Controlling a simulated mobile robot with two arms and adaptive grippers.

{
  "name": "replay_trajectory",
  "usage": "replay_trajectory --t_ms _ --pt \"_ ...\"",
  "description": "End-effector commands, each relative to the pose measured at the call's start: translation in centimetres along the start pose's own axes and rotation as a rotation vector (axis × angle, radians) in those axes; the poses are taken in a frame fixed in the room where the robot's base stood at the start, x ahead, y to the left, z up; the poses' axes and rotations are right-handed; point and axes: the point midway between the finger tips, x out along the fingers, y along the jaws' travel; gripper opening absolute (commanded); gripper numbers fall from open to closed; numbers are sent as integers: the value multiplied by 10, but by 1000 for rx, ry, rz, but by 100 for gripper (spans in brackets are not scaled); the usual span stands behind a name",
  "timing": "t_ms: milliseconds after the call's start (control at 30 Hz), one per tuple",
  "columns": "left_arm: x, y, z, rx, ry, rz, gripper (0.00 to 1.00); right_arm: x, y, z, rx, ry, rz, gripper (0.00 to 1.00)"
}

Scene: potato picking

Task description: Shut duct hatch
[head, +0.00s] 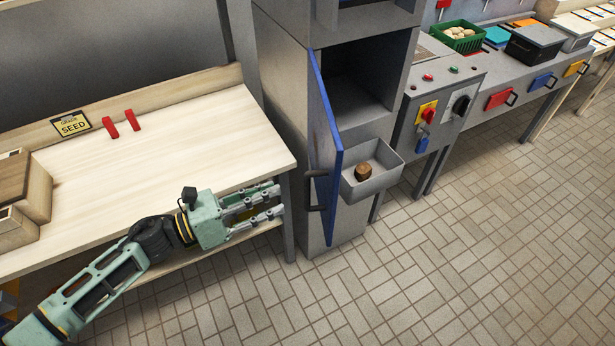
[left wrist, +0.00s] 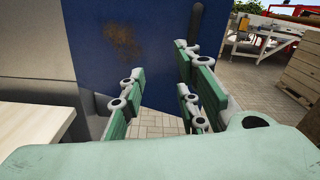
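The duct hatch (head: 327,150) is a blue door on the grey duct cabinet (head: 283,90). It stands open, edge toward me in the head view, with a dark handle (head: 312,190) on its outer face. In the left wrist view the blue hatch (left wrist: 125,60) fills the upper middle, with a brownish smudge and the dark handle (left wrist: 198,18) at its right. My left gripper (head: 278,200) is open and empty, left of the hatch handle and apart from it, by the bench's right end. My right gripper is in neither view.
A grey tray (head: 388,178) holding a brown potato-like lump (head: 363,171) juts out below the cabinet opening, right of the hatch. The wooden bench (head: 190,130) lies to the left. A control panel (head: 432,110) stands to the right. The tiled floor (head: 450,270) in front is clear.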

Motion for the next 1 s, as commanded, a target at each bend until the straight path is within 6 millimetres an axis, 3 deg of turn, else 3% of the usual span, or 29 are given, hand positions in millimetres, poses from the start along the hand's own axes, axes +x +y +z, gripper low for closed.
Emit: replay_trajectory --t_ms 33,100,200,633,1000 --pt "1 -16 13 87 8 -52 29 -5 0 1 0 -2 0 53" --pt "2 -31 21 171 12 -102 29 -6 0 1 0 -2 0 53" --pt "6 -40 26 222 12 -130 29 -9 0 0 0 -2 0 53" --pt "68 -47 26 220 10 -128 29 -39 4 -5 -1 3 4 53" --pt "80 -48 22 219 12 -126 29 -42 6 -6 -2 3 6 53"
